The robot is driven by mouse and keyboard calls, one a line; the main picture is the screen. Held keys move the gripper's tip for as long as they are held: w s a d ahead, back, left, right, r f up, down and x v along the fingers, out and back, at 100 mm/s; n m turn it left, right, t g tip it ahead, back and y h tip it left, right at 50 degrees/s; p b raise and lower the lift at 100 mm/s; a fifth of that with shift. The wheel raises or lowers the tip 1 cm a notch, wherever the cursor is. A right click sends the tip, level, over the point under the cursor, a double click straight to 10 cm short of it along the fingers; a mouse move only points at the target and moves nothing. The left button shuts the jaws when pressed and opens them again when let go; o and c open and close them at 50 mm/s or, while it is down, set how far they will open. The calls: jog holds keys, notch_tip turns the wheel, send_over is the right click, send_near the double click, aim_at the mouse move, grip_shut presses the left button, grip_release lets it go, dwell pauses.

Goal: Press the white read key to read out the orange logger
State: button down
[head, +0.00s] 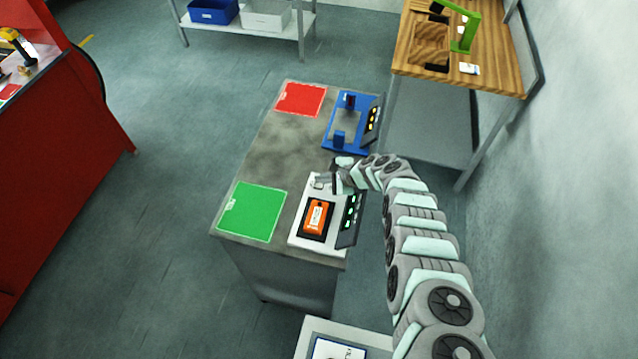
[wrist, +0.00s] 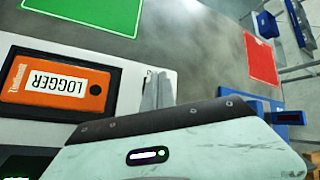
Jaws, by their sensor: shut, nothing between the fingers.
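The orange logger (head: 317,217) lies in a dark recess of the white reader station (head: 296,239) on the grey bench. In the wrist view the logger (wrist: 58,82) shows its "LOGGER" label, with the recess close around it. My gripper (head: 319,182) is shut and empty, at the far end of the white station, beyond the logger. In the wrist view its fingertips (wrist: 158,90) are over the station's end, beside the recess. The white read key cannot be made out; my fingers cover that end. Whether the fingertips touch the station cannot be told.
A dark panel with green lights (head: 350,216) stands along the station's right side. A blue station (head: 340,141) with an orange-lit panel is farther back. A green mat (head: 253,212) and a red mat (head: 300,99) lie on the bench (head: 265,160), whose middle is clear.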

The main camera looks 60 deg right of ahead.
aim_at(321, 185)
jog(key=shift+f+b, duration=0.3)
jog(key=shift+f, duration=0.1)
jog(key=shift+r, duration=0.1)
dwell(0.5)
jog(key=shift+r+p, duration=0.8)
jog(key=shift+p, duration=0.2)
notch_tip(321, 185, up, 5)
jog(key=p, duration=0.5)
jog(key=shift+r, duration=0.15)
jog(key=shift+f, duration=0.2)
